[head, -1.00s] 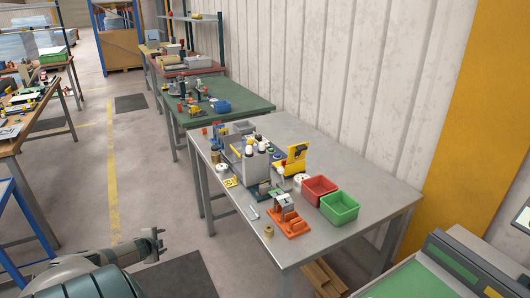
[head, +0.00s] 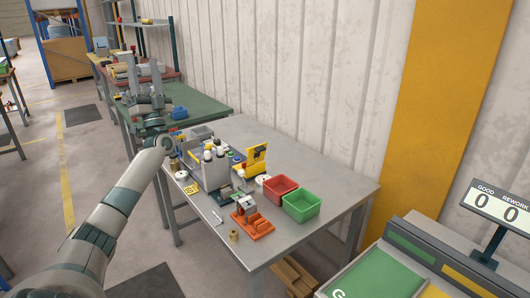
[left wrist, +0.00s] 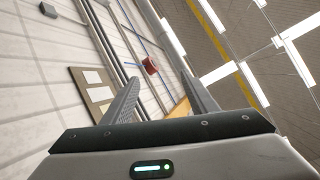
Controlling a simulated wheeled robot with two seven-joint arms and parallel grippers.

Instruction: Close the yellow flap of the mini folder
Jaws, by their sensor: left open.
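The mini folder (head: 247,171) stands toward the back of the grey metal table. Its yellow flap (head: 256,157) is raised, standing up and tilted. My left gripper (head: 145,80) is raised high in the head view, fingers pointing up, left of the folder and well apart from it. It is open and empty. In the left wrist view its two fingers (left wrist: 160,100) are spread, with only wall and ceiling beyond. My right gripper is not in view.
On the grey table (head: 285,238) are an orange fixture (head: 252,224), a red bin (head: 280,188), a green bin (head: 302,205) and white-capped bottles beside the folder. A green-topped table (head: 200,108) stands behind. The table's front right is clear.

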